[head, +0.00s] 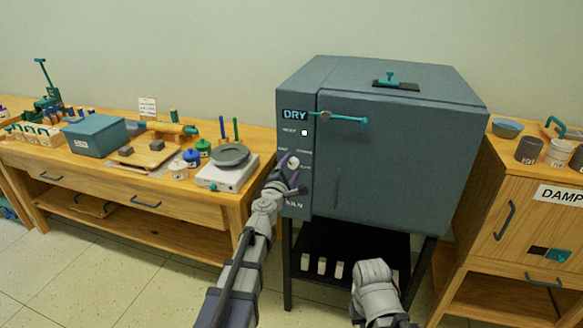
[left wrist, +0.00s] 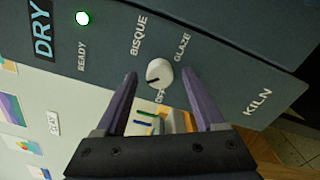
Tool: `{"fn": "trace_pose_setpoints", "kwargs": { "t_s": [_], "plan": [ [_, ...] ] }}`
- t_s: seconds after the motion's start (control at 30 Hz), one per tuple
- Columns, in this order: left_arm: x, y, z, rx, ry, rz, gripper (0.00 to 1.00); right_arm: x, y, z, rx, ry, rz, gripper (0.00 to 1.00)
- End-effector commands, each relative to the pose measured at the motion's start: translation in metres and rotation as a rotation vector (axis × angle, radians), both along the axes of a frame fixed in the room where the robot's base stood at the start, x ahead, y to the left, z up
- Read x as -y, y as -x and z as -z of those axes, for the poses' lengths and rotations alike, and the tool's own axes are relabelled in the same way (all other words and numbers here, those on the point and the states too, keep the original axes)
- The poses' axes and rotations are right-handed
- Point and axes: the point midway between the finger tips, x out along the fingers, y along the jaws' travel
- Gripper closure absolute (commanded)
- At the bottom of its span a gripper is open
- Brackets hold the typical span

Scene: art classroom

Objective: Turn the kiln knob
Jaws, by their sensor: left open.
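The kiln (head: 400,150) is a large grey-blue box with its door closed. Its white round knob (head: 293,162) is on the front panel at the left; it also shows in the left wrist view (left wrist: 160,70). Labels BISQUE, GLAZE and OFF surround the knob, and a dark mark on it faces OFF. The display reads DRY and the light by READY is lit. My left gripper (left wrist: 161,79) is open, with its fingertips on either side of the knob and visible gaps between. I cannot tell its depth from the panel. My right gripper does not show.
A teal latch (head: 340,118) sticks out from the kiln front above the knob. A wooden bench (head: 130,195) with a scale (head: 228,174) and tools stands left. A cabinet (head: 530,220) marked DAMP stands right. The kiln's black stand (head: 288,265) is below.

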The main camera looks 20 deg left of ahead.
Motion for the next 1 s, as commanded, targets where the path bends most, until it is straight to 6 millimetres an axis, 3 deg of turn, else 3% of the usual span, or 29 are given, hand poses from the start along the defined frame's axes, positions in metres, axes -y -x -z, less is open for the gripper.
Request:
{"fn": "trace_pose_setpoints", "kwargs": {
  "t_s": [0.4,0.77,0.87,0.97,1.0],
  "plan": [
    [-0.002,0.065,0.000,0.000,0.000,0.000,0.29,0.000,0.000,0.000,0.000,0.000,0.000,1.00],
    [-0.001,0.068,0.000,0.000,-0.002,0.002,0.29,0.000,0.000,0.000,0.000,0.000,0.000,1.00],
    [0.014,0.069,0.002,-0.006,-0.047,0.045,0.29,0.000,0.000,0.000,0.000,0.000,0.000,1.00],
    [0.057,0.075,0.010,-0.023,-0.182,0.176,0.29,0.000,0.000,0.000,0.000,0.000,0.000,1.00],
    [0.080,0.080,0.017,-0.036,-0.260,0.250,0.29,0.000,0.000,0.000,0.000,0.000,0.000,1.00]
  ]
}}
